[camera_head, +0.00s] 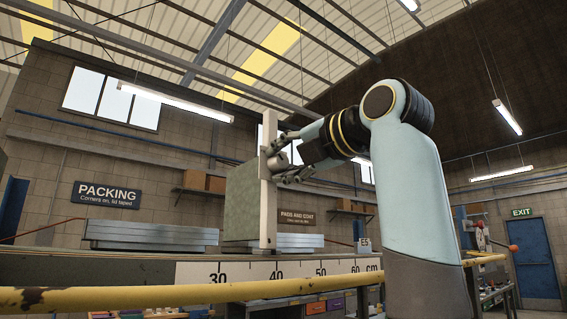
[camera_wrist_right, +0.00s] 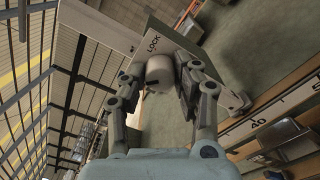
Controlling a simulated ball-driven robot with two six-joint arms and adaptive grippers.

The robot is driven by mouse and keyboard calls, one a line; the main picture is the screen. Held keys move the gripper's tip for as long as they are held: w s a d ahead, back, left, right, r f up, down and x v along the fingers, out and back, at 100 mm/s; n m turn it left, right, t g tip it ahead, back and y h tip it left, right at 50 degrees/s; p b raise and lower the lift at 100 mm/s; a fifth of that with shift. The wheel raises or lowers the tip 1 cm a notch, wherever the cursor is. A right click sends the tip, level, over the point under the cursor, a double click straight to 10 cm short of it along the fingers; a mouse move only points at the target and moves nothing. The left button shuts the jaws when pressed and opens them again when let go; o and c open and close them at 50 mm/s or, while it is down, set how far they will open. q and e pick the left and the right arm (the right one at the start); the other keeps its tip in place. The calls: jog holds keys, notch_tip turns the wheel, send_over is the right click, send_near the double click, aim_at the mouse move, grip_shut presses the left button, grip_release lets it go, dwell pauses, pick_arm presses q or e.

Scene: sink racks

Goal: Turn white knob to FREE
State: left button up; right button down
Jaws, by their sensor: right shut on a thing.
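The white knob (camera_wrist_right: 158,75) is a short cylinder on the pale upright panel (camera_head: 268,205). In the right wrist view it sits between the fingers of my right gripper (camera_wrist_right: 160,70), which is shut on it. I see no FREE label. In the head view my right gripper (camera_head: 280,160) reaches the panel from the right, and its fingers mostly hide the knob. My left gripper is in neither view.
A grey-green block (camera_head: 242,200) stands left of the panel. A ruler strip (camera_head: 235,273) and a worn yellow rail (camera_head: 130,296) run along the front. Stacked grey slabs (camera_head: 150,235) lie further left. Room above the panel is clear.

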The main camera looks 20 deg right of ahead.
jog(key=shift+f, duration=0.2)
jog(key=c, duration=1)
grip_release()
jog(key=shift+r, duration=0.1)
jog(key=shift+s+d, duration=0.1)
jog(key=v, duration=1.1)
jog(key=shift+s, duration=0.35)
jog(key=shift+d, duration=0.1)
